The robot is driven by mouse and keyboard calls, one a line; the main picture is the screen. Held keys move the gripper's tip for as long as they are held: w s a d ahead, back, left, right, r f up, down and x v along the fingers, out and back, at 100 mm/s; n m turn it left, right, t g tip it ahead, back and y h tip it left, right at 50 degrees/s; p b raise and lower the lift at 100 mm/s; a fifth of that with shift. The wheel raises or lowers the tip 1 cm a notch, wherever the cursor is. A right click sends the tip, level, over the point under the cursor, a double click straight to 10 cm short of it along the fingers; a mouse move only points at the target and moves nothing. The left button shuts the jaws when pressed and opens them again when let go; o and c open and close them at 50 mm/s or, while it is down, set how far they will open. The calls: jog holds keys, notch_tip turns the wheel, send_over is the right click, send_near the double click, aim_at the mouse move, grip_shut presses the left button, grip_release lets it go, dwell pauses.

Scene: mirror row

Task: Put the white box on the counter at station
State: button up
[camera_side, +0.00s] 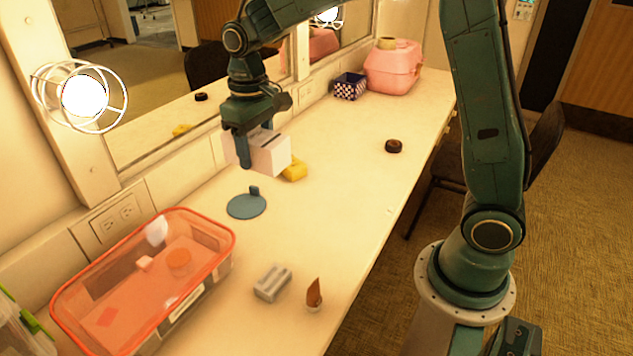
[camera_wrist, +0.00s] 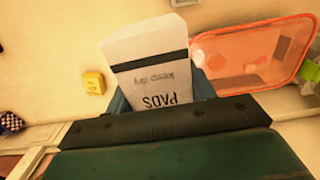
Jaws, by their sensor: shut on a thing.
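The white box (camera_side: 270,152) is between the fingers of my gripper (camera_side: 256,150), near the back of the counter in the side view. In the wrist view the white box (camera_wrist: 150,75) has a black band and the word "PADS", and a blue-green finger shows on each side of it. My gripper is shut on it. The box appears upright in the side view; whether its base touches the counter (camera_side: 330,200) I cannot tell.
A yellow block (camera_side: 295,171) sits close beside the box. A blue disc (camera_side: 246,206) lies nearer, and a clear red-rimmed bin (camera_side: 215,222) stands at front left. A grey block (camera_side: 272,283), brush (camera_side: 314,295), dark puck (camera_side: 393,146), checkered box (camera_side: 349,87) and pink case (camera_side: 392,68) stand around. The middle right is clear.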

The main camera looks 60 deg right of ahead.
jog(key=w+a, duration=0.3)
jog(key=a, duration=0.8)
jog(key=w+a, duration=0.3)
jog(key=a, duration=0.8)
jog(key=s+a+f, duration=0.2)
jog(key=s+a, duration=0.1)
jog(key=a, duration=0.7)
jog(key=s+a+f, duration=0.3)
jog(key=s+a, duration=0.1)
jog(key=a, duration=0.6)
jog(key=shift+a+f, duration=0.2)
jog(key=shift+a, duration=0.15)
jog(key=shift+f, duration=0.1)
notch_tip(320, 180, down, 20)
jog(key=shift+r, duration=0.15)
